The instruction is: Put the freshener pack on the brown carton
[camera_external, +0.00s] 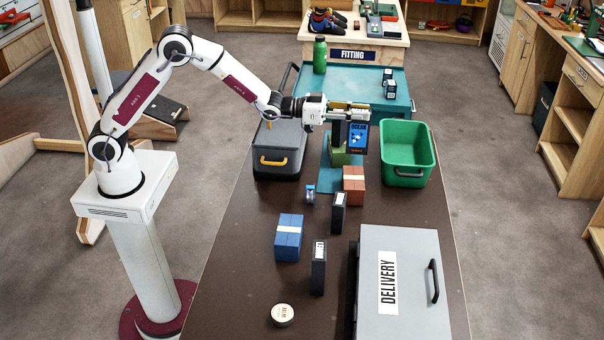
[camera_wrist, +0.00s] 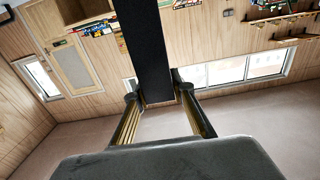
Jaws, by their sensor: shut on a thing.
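My gripper (camera_external: 350,110) is above the far half of the dark table, its fingers shut on a dark pack with a blue printed face (camera_external: 358,138), which appears to be the freshener pack. In the wrist view the pack is a plain dark slab (camera_wrist: 147,50) between the two finger tips (camera_wrist: 158,98). The brown carton (camera_external: 354,190), a reddish-brown box with a pale band, sits on the table, lower in the external view than the held pack. The pack looks raised and apart from it.
A green carton (camera_external: 340,158) stands close behind the brown one. A green bin (camera_external: 427,155) is to the right, a grey toolbox (camera_external: 277,164) to the left. A blue carton (camera_external: 289,225), dark upright boxes (camera_external: 318,275), a round tin (camera_external: 282,315) and a delivery case (camera_external: 405,245) are nearer.

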